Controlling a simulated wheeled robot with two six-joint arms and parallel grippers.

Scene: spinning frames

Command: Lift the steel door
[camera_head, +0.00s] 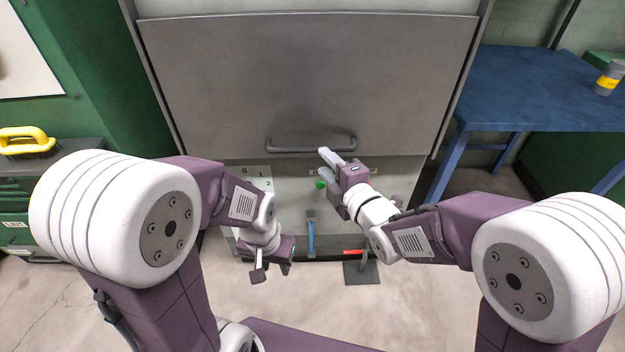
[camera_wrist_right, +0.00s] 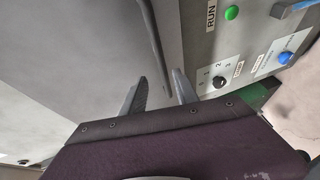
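The grey steel door (camera_head: 310,75) is a wide flat panel, with a dark bar handle (camera_head: 310,148) along its lower edge. My right gripper (camera_head: 328,158) is open at the right part of the handle. In the right wrist view, the fingers (camera_wrist_right: 160,85) stand apart, and the dark handle bar (camera_wrist_right: 154,40) runs down toward the gap between their tips. I cannot tell whether the fingers reach around it. My left gripper (camera_head: 271,271) hangs lower and to the left, away from the handle, with its fingers apart and nothing seen between them.
Below the door is a pale control panel with a green button (camera_wrist_right: 232,12), a black knob (camera_wrist_right: 219,82) and a blue button (camera_wrist_right: 285,58). A blue-handled lever (camera_head: 311,236) sits lower. A blue table (camera_head: 530,90) stands right; a green cabinet (camera_head: 20,195) stands left.

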